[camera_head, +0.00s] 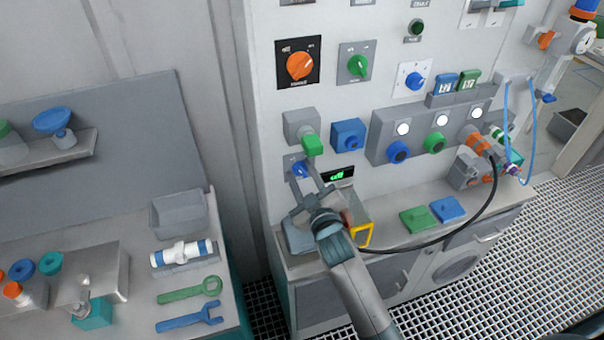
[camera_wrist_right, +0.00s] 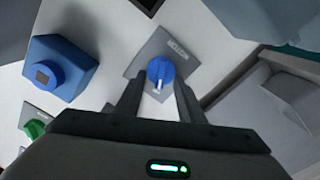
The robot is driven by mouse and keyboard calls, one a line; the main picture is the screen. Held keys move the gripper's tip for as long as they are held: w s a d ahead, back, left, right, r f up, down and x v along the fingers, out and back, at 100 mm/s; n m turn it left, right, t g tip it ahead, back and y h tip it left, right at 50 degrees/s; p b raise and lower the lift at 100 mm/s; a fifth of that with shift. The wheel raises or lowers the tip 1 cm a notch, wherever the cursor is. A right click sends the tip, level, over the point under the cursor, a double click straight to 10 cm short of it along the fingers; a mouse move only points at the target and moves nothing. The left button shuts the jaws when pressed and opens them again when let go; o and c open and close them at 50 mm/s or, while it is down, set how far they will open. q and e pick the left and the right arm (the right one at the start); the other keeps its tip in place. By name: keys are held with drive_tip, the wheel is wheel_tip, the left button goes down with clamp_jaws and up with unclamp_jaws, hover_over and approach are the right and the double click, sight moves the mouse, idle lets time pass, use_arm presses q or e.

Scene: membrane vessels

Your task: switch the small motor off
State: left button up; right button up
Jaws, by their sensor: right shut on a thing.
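A small blue rotary knob (camera_head: 299,168) sits on a grey plate low on the left of the white panel. In the right wrist view the knob (camera_wrist_right: 160,70) has a white mark that points down the picture, and its plate (camera_wrist_right: 178,46) bears a label too small to read. My right gripper (camera_head: 308,176) is at this knob, shut on it. In the right wrist view its two fingers (camera_wrist_right: 158,92) stand on either side of the knob. The fingers and arm partly hide the knob in the head view. My left gripper does not show.
Above are a green-capped grey box (camera_head: 301,126), a blue box (camera_head: 348,134), an orange knob (camera_head: 300,65), a green knob (camera_head: 358,66) and another blue knob (camera_head: 415,80). A yellow handle (camera_head: 366,236) stands beside my right arm. A black hose (camera_head: 440,240) crosses the counter front.

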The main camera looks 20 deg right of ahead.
drive_tip(key=o, duration=1)
drive_tip(key=shift+o, duration=0.2)
drive_tip(key=shift+s+f, duration=0.1)
drive_tip(key=shift+s+b, duration=0.35)
drive_tip(key=shift+s, duration=0.25)
drive_tip(key=s+b, duration=0.5)
drive_tip(key=s, duration=1.1)
drive_tip(key=shift+d, duration=0.3)
